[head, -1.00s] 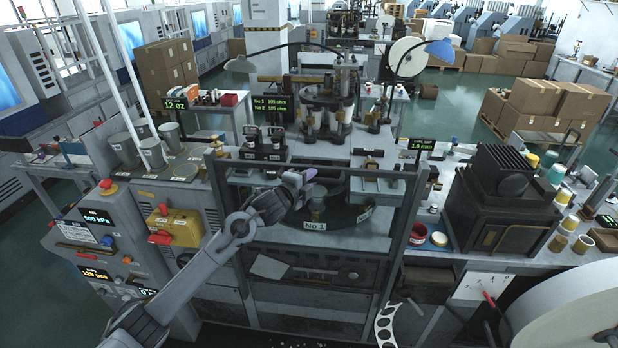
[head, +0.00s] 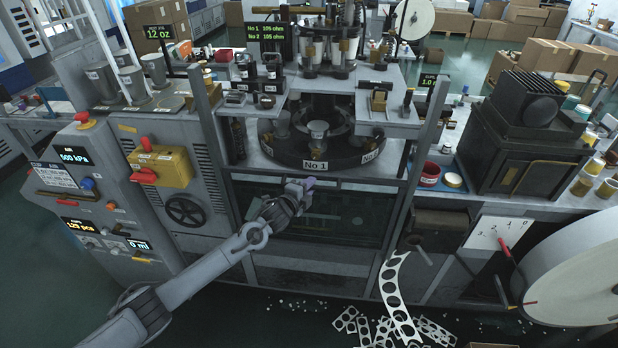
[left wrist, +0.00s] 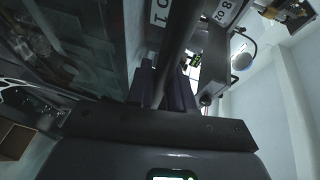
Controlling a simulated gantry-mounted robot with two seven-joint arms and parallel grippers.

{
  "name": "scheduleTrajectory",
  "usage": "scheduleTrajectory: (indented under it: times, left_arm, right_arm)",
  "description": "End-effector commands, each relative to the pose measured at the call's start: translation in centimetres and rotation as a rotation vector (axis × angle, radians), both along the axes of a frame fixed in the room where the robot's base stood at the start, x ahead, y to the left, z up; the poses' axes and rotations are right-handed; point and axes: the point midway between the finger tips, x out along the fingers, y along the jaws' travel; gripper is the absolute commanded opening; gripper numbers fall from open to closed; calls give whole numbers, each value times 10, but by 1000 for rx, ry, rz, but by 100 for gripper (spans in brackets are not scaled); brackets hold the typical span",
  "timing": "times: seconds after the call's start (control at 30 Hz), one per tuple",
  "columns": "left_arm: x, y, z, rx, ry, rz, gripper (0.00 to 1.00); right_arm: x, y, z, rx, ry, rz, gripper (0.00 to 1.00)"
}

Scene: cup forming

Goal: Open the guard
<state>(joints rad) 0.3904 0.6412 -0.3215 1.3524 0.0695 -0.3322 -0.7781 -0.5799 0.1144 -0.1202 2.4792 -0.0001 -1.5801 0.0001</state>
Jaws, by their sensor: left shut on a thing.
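The guard (head: 352,217) is a dark, see-through panel in a frame between two grey posts at the front of the machine. It stands low, with its upper edge below the round turret (head: 290,152) and its "No 1" label, so the turret shows openly above it. My left gripper (head: 302,186) is at the guard's upper edge, shut on its bar. In the left wrist view the dark bar (left wrist: 180,40) runs up from between the fingers, with the panel (left wrist: 75,45) to its left. The exact grip is partly hidden. My right gripper is not in view.
A control panel (head: 85,200) and a yellow box (head: 160,167) stand left of the guard. A black finned unit (head: 520,130) and a large white roll (head: 580,275) are on the right. A punched strip (head: 395,295) hangs over scraps on the floor.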

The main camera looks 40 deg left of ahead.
Motion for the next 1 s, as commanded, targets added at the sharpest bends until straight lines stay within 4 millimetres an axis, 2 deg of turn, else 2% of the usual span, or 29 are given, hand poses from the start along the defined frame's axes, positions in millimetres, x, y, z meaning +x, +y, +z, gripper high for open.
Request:
scheduleTrajectory:
  times: [0.03, 0.1, 0.3, 0.77, 0.8, 0.9, 1.0]
  left_arm:
    - [0, 1, -19, 0, 4, 2, 0]
    - [0, 1, -30, 1, 4, 2, 0]
    - [0, 1, -48, 1, 3, 2, 0]
    - [0, 1, -51, 1, 1, 2, 0]
    - [0, 1, -51, 1, 1, 2, 26]
    - [0, 1, -51, 1, 1, 1, 41]
    - [0, 0, -51, 1, 0, 1, 42]
  right_arm:
    - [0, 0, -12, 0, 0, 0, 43]
    - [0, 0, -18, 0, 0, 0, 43]
    - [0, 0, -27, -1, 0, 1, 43]
    - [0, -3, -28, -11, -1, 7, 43]
    - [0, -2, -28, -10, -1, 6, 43]
    - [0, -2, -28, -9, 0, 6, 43]
    - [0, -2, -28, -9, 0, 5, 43]
